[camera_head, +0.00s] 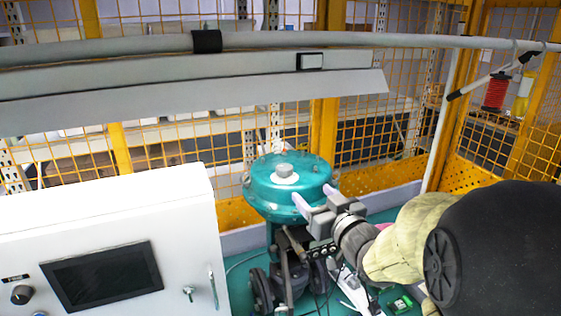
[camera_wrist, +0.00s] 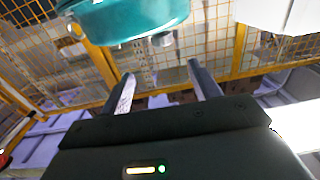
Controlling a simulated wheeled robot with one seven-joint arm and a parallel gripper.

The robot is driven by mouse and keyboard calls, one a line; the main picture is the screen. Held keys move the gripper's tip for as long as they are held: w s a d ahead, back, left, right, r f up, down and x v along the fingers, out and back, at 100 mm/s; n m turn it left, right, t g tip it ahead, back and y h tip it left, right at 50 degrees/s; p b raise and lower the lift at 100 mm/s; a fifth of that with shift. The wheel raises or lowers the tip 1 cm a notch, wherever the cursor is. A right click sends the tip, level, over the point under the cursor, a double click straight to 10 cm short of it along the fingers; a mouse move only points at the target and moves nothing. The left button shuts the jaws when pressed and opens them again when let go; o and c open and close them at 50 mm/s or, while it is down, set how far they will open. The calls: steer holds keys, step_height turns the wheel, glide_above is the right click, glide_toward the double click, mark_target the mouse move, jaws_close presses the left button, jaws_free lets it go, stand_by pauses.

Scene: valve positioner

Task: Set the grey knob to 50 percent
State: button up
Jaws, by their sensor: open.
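A round dark grey knob (camera_head: 22,294) sits on the front of the white control box (camera_head: 180,200), near the left edge of the head view. A small label is above it, too small to read, and I cannot tell the knob's setting. My gripper (camera_head: 315,194) is far to the right of the knob, beside the teal valve actuator (camera_head: 265,195). In the wrist view my gripper (camera_wrist: 162,72) has its two fingers apart with nothing between them. The teal actuator (camera_wrist: 130,18) fills the top there. The knob does not show in the wrist view.
The control box also carries a dark screen (camera_head: 102,277) and a small key or latch (camera_head: 188,293). A grey rail (camera_head: 120,46) crosses at the back, before yellow mesh fencing (camera_head: 370,120). Pipework stands below the actuator, close to my gripper.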

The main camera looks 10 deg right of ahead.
mark_target(281, 164)
steer(key=p+x, duration=0.2)
steer(key=x, duration=0.3)
steer(key=p+x, duration=0.3)
steer(key=x, duration=0.2)
steer(key=p+x, duration=0.2)
steer(key=x, duration=0.4)
steer(key=shift+a, duration=0.4)
steer(key=shift+w+f, duration=0.1)
steer(key=shift+w, duration=0.35)
steer(key=shift+a, duration=0.1)
steer(key=shift+c, duration=0.2)
steer(key=shift+s, duration=0.1)
steer(key=c, duration=0.9)
